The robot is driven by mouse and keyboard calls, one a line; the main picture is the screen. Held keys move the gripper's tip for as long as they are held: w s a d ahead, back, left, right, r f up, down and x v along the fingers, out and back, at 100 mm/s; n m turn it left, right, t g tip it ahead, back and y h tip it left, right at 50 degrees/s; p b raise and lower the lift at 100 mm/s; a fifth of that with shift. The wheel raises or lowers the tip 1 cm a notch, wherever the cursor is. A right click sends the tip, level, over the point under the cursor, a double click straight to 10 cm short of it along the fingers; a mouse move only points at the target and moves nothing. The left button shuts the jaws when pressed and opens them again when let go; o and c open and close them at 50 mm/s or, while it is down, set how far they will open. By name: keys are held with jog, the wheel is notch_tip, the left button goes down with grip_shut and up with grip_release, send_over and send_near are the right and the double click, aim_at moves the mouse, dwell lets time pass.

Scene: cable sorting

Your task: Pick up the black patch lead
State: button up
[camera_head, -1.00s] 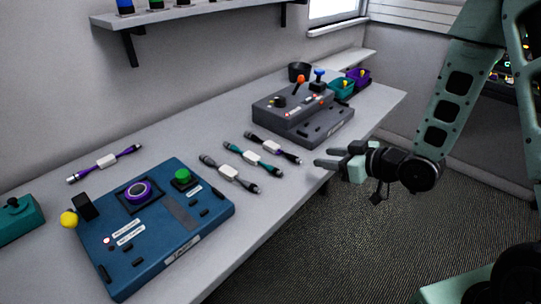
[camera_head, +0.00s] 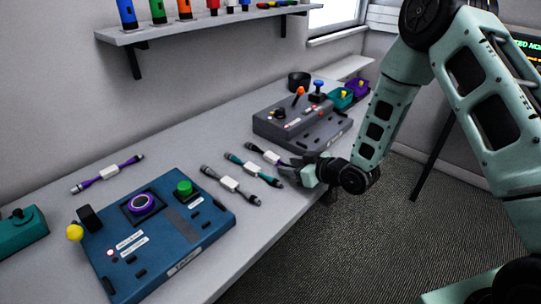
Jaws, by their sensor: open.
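The black patch lead (camera_head: 247,194) lies on the table with a white tag around its middle, to the right of the blue control panel. A teal lead (camera_head: 239,161) lies beside it, and a dark purple lead (camera_head: 256,149) lies beyond that, each with a white tag. My gripper (camera_head: 287,170) is open at the table's front edge, by the right end of the dark purple lead, and partly hides that end. It is apart from the black lead, to its upper right. I cannot tell whether it touches the purple lead.
A blue panel (camera_head: 160,246) with buttons and a yellow-ball lever stands front left. Another purple lead (camera_head: 128,161) lies at the left.

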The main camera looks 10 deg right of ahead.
grip_shut()
jog(key=shift+w, duration=0.1)
